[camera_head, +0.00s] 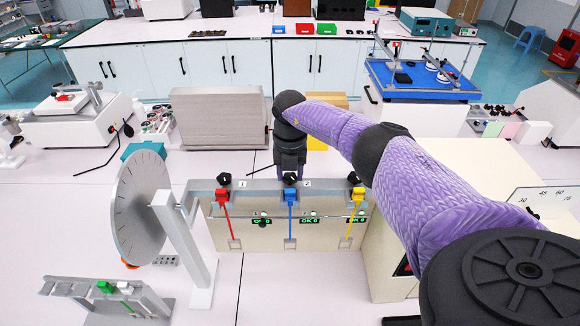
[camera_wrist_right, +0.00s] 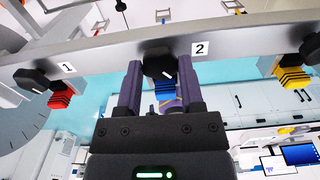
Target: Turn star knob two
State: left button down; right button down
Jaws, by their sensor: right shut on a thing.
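Star knob two (camera_head: 290,179) is the black middle knob on top of the grey insertion tester (camera_head: 330,232), above the blue clamp (camera_head: 290,196). In the right wrist view the black knob (camera_wrist_right: 158,64) sits between the fingers, left of the label 2. My right gripper (camera_head: 290,172) comes down on it from above and is shut on it. It also shows in the wrist view (camera_wrist_right: 159,85). Black knobs stand to the left (camera_head: 224,179) above the red clamp (camera_head: 222,195) and to the right (camera_head: 354,177) above the yellow clamp (camera_head: 357,194). My left gripper is out of view.
A round grey dial disc (camera_head: 140,208) on a white post stands left of the tester. A beige box (camera_head: 470,190) is at the right under my arm. A grey block (camera_head: 218,118) stands behind.

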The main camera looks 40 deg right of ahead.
aim_at(290, 176)
jog(key=shift+w+r+m+p, duration=0.15)
jog(key=shift+m+p, duration=0.35)
jog(key=shift+m, duration=0.9)
jog(key=shift+c, duration=1.1)
grip_release()
notch_tip(290, 176, up, 10)
jog(key=b, duration=0.1)
jog(key=shift+f, duration=0.2)
